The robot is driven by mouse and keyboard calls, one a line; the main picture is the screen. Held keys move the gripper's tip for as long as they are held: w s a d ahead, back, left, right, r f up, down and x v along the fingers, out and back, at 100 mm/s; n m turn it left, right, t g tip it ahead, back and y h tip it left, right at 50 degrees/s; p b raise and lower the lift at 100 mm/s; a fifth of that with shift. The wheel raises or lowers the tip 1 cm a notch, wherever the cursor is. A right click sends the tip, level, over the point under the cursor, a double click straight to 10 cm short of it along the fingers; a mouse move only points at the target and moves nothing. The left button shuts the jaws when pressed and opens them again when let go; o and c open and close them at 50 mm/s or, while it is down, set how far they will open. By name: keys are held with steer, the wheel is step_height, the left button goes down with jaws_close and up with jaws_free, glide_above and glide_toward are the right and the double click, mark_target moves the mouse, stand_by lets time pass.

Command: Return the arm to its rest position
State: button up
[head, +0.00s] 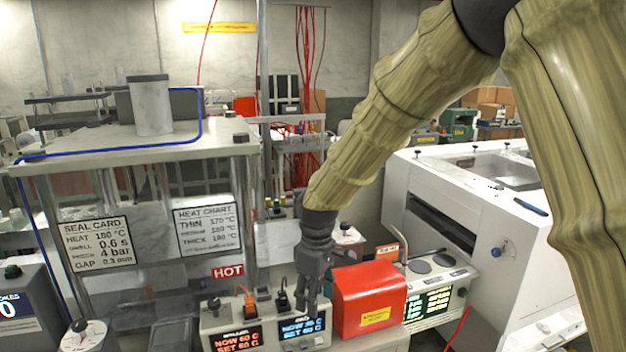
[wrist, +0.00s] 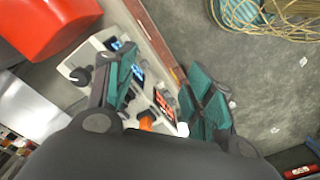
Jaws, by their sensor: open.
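My gripper (head: 312,284) hangs at the end of my sleeved arm in the head view, pointing down in front of the controller box with lit displays (head: 265,325). In the wrist view my gripper (wrist: 160,95) is open, its two teal-padded fingers apart with nothing held between them. The controller box (wrist: 150,88) shows beyond and between the fingers, with an orange plug (wrist: 146,122) and a black knob. I cannot tell whether the fingers touch the box.
A red box (head: 368,298) stands close to the right of my gripper. A press frame with clear panels (head: 130,140) stands left and a white machine (head: 470,205) right. The wrist view shows grey floor with coiled hose (wrist: 265,20).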

steer(key=s+d+f+m+b, duration=0.1)
steer(key=s+d+f+m, duration=0.2)
steer(key=f, duration=0.7)
steer(key=s+d+f+y+b, duration=0.15)
steer(key=s+f, duration=0.25)
steer(key=f, duration=0.5)
steer(key=s+d+f+m+b, duration=0.15)
steer(key=s+d+f, duration=0.25)
steer(key=f, duration=0.6)
steer(key=s+d+f+m+b, duration=0.1)
steer(key=s+d+f, duration=0.3)
steer(key=s, duration=0.5)
steer(key=s+d+f+m+h+b, duration=0.1)
steer(key=s+d+f+m, duration=0.3)
steer(key=s+f, duration=0.5)
steer(key=s+d+f+m+b, duration=0.1)
steer(key=s+d+f, duration=0.4)
steer(key=s, duration=0.5)
steer(key=shift+s+d+f+m+h+b, duration=0.15)
steer(key=shift+d+f+m+h+b, duration=0.2)
steer(key=shift+f+m, duration=0.45)
